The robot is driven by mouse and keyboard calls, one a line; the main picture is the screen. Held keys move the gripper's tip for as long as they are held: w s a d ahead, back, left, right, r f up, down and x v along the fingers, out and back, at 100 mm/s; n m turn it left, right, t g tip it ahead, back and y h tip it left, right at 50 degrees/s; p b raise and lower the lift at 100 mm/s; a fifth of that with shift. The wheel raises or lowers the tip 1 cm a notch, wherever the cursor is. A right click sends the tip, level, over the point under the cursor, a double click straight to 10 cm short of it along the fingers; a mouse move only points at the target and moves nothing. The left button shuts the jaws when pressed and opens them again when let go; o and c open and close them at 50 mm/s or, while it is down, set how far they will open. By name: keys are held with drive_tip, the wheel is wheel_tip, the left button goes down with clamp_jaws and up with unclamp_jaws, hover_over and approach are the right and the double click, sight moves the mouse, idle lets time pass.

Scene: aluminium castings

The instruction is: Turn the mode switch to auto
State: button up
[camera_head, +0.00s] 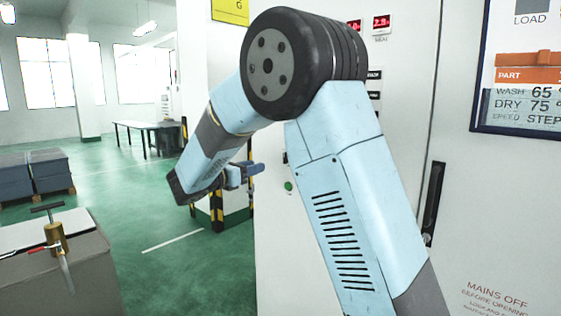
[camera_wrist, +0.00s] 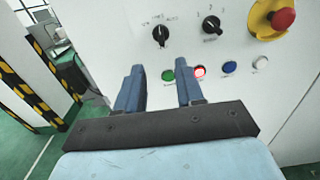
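In the wrist view, a black rotary switch (camera_wrist: 160,37) with several small labels above it sits on a pale cabinet face. The labels are too blurred to read surely, and I cannot tell which one the knob points to. A second black rotary switch (camera_wrist: 211,25), marked with numbers, is to its right. My gripper (camera_wrist: 161,72) is open, its two blue fingers apart with nothing between them. The fingertips appear below the first switch, apart from it. The head view shows my gripper (camera_head: 256,169) side-on near the cabinet; my arm hides the switches there.
A red emergency stop (camera_wrist: 284,18) on yellow is at upper right. A striped post (camera_head: 217,211) stands left of the cabinet.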

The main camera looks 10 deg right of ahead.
sight(284, 158)
drive_tip(key=x, duration=1.2)
drive_tip(key=shift+w+d, duration=0.15)
drive_tip(key=shift+d, duration=0.15)
drive_tip(key=shift+c, duration=0.5)
clamp_jaws()
